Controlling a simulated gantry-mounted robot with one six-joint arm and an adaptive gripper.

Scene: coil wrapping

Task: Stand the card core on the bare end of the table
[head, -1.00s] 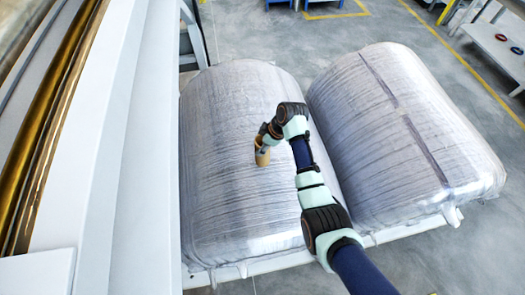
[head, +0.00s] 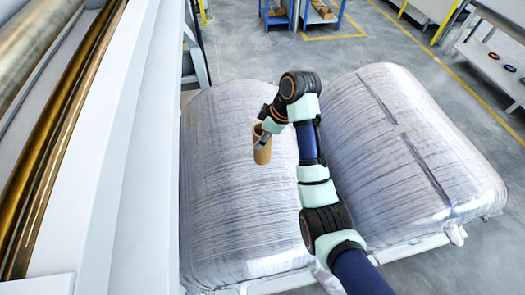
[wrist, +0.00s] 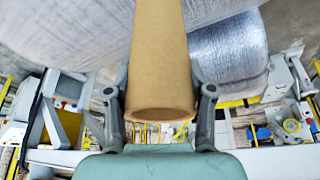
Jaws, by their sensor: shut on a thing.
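The card core (head: 262,152) is a plain brown tube held roughly upright in front of the left wrapped coil in the head view. My gripper (head: 265,135) is shut on it near its upper part. In the wrist view the card core (wrist: 160,60) runs up between the two fingers of my gripper (wrist: 160,92), its open round end facing the camera. A light grey table (head: 475,55) stands at the upper right of the head view, far from my gripper. Small coloured rings lie on it, and its right part is cut off by the frame.
Two large film-wrapped coils, the left one (head: 225,210) and the right one (head: 410,150), lie side by side on a white frame below my arm. Blue stands (head: 320,14) are at the top. Grey floor (head: 400,50) lies open between the coils and the table.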

